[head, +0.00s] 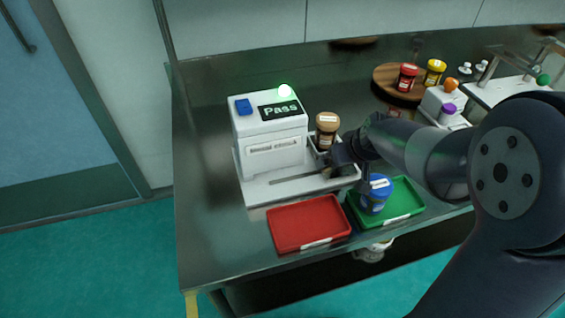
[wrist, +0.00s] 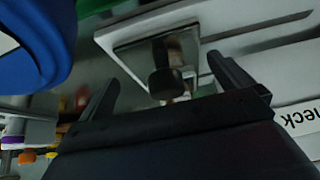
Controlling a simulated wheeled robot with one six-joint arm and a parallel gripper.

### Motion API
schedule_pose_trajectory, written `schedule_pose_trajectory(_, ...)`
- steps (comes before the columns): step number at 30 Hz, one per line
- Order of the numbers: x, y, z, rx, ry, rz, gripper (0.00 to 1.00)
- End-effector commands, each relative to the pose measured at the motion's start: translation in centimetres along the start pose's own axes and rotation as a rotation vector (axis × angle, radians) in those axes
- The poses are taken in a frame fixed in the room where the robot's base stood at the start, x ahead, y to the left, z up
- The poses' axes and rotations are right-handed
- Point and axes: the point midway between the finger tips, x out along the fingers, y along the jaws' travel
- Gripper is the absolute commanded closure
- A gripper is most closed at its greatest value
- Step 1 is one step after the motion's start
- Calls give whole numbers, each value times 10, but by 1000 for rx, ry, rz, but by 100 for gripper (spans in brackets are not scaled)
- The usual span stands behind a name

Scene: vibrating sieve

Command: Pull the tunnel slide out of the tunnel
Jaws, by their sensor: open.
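The white tunnel machine (head: 270,130) stands on the table with a green lamp lit and a display reading "Pass". A brown-lidded jar (head: 327,128) stands at its right side, apparently on the tunnel slide, which is mostly hidden in the head view. In the wrist view a dark round knob (wrist: 166,84) on the slide's metal front lies between my open fingers. My gripper (head: 342,163) is at the right end of the machine, below the jar in the picture. It also shows in the wrist view (wrist: 163,70); neither finger clearly touches the knob.
A red tray (head: 285,228) lies empty in front of the machine. A green tray (head: 405,212) holds a blue jar (head: 375,195) close to my gripper. A round wooden board (head: 384,78) with red and yellow jars stands at the back right. The table left of the machine is clear.

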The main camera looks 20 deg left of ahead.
Motion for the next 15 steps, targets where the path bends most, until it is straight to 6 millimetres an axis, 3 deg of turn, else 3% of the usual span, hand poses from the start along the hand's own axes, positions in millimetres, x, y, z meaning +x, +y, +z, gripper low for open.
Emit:
schedule_pose_trajectory(8,-4,0,-1,0,1,0,0)
schedule_pose_trajectory(15,-28,0,-1,1,2,1,0)
